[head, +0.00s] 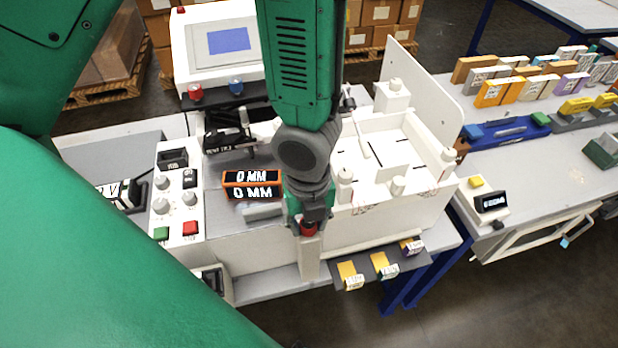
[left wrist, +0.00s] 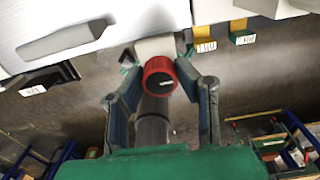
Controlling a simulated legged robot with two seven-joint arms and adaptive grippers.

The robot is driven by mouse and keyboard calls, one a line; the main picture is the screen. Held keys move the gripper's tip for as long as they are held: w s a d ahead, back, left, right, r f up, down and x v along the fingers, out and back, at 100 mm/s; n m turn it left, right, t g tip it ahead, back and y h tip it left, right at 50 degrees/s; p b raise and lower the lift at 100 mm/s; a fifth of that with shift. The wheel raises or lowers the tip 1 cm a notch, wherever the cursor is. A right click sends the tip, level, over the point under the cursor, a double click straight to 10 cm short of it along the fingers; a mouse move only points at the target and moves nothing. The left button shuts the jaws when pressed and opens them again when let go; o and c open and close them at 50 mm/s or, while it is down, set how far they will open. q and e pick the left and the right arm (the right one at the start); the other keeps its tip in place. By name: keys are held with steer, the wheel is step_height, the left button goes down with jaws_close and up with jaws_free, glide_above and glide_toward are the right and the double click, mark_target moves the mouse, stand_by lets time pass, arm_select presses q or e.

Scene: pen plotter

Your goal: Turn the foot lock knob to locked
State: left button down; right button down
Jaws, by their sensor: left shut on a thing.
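The foot lock knob (head: 308,229) is a small red round knob at the top of a pale post on the front of the white machine. My left gripper (head: 307,212) reaches down from above to the knob. In the left wrist view its fingers (left wrist: 158,88) stand on both sides of the knob and are shut on it. The lock's markings cannot be read. My right gripper is in neither view.
A control panel (head: 177,200) with knobs and green and red buttons stands left of the knob. An orange-framed display (head: 252,184) reads 0 MM. A white tray (head: 420,205) lies behind.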

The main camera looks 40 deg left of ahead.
arm_select(q)
steer(key=c, duration=1.2)
jaws_free()
steer(key=shift+w, duration=0.25)
steer(key=shift+s, duration=0.1)
steer(key=shift+d+r, duration=0.1)
steer(key=shift+r, duration=0.6)
step_height(320, 180, up, 10)
steer(key=shift+r, duration=0.25)
